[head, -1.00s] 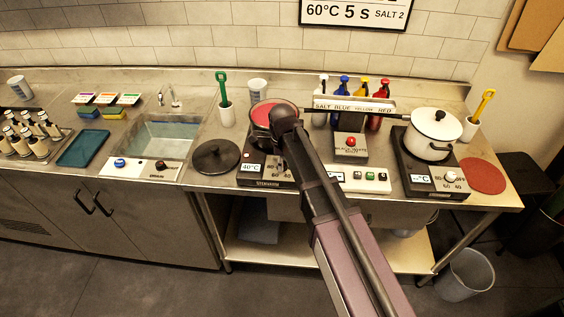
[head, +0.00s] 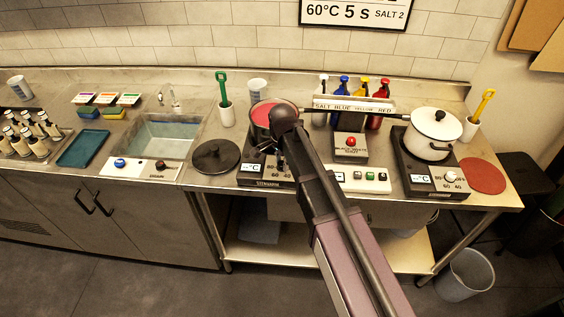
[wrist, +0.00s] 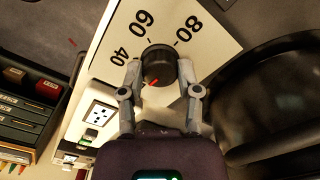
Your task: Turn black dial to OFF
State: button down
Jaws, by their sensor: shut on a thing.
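The black dial (wrist: 158,57) is on a white panel marked 40, 60 and 80 in the wrist view. Its red pointer aims to the lower left, past the 40; no OFF label shows there. My gripper (wrist: 159,66) is shut on the dial, one finger on each side. In the head view the left hot plate (head: 262,183) carries this panel, and my gripper (head: 279,160) largely hides the dial. The plate's display (head: 251,171) shows dashes and C.
A white pot (head: 432,147) stands on the right hot plate (head: 413,178). A switch panel (head: 362,178) is to the right.

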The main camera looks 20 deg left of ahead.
jog(key=shift+n, duration=0.5)
jog(key=shift+c, duration=1.5)
grip_release()
jog(key=shift+m, duration=0.4)
